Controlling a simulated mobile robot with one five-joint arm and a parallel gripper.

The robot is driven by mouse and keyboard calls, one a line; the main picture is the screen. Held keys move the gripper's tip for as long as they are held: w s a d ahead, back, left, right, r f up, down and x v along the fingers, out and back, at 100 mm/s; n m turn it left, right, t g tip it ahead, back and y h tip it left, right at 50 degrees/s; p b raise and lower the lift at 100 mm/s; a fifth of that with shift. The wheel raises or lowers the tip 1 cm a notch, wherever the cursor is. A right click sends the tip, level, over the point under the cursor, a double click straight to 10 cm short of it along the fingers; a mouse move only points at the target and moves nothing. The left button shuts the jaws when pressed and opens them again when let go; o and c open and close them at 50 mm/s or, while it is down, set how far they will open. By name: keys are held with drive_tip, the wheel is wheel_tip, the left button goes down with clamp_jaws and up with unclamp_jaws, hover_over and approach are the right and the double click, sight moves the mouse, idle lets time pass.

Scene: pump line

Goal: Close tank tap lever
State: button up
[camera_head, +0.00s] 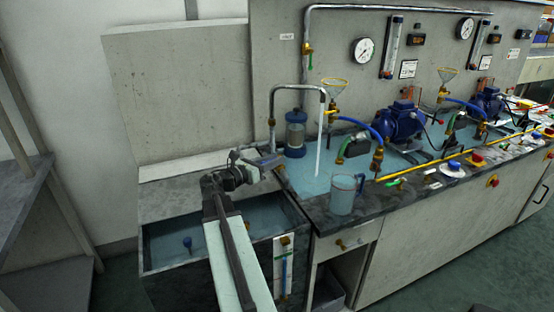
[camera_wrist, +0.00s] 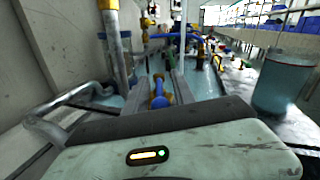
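My gripper (camera_head: 262,162) is over the left end of the bench, above the rear edge of the open water tank (camera_head: 160,263). In the wrist view its two fingers (camera_wrist: 160,85) stand apart, with a gap between them. A blue part with a brass-coloured collar (camera_wrist: 158,100) shows in that gap; I cannot tell whether it is between the fingers or beyond them. I cannot tell which lever is the tank tap's.
Water streams from a bent pipe (camera_head: 319,140) near a clear jug (camera_head: 343,197), also in the wrist view (camera_wrist: 284,82). A blue-based canister (camera_head: 295,134) stands right of my gripper. Blue pumps (camera_head: 402,121) and hoses fill the bench. A grey pipe (camera_wrist: 70,97) runs close by on the left.

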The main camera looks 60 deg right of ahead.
drive_tip(key=shift+s+d, duration=0.2)
drive_tip(key=shift+d, duration=0.4)
clamp_jaws()
idle(1.0)
